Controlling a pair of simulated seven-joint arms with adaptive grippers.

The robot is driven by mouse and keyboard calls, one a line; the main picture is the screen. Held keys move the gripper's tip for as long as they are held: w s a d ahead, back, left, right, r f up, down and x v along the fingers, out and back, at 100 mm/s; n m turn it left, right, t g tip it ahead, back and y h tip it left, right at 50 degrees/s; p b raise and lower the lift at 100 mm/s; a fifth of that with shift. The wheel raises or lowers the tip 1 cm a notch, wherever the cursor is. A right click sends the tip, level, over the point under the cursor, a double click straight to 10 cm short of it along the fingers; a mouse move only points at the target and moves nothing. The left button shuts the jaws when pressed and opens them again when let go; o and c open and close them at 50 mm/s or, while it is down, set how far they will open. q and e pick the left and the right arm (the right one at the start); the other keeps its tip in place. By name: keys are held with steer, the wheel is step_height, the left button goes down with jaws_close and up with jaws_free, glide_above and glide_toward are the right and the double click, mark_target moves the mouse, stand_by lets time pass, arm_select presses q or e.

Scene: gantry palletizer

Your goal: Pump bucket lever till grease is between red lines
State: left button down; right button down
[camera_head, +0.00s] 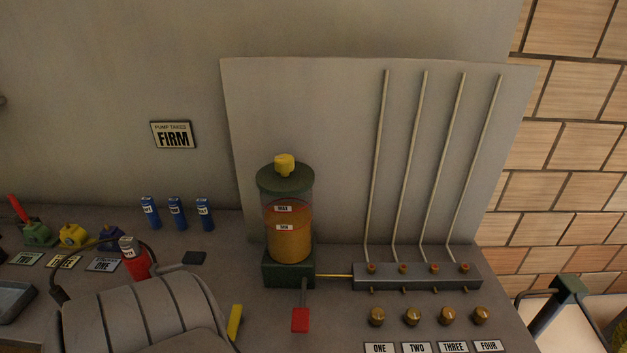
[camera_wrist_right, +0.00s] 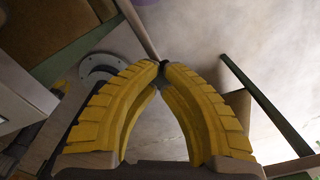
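A clear grease reservoir (camera_head: 290,245) with a green lid and yellow knob stands on a green pump base (camera_head: 289,272). Amber grease fills its lower part, to around the lower of two white labels (camera_head: 287,227). The upper label (camera_head: 283,208) sits above it. The red lines are too small to make out exactly. A lever with a red grip (camera_head: 300,320) sticks out from the front of the base. My right gripper (camera_wrist_right: 161,68) shows only in the right wrist view, its yellow fingers meeting at the tips, empty and away from the lever.
A manifold (camera_head: 415,276) with pipes and several brass knobs stands right of the pump. Blue cans (camera_head: 177,213) and a red can (camera_head: 133,261) stand at left. A sign (camera_head: 173,135) reads FIRM.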

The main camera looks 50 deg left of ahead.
steer(key=shift+f, duration=0.3)
step_height(320, 180, up, 10)
steer(key=shift+r, duration=0.15)
stand_by(0.8)
stand_by(0.5)
steer(key=shift+f, duration=3.9)
step_height(320, 180, up, 8)
steer(key=shift+f, duration=0.15)
stand_by(0.4)
steer(key=shift+r, duration=2.55)
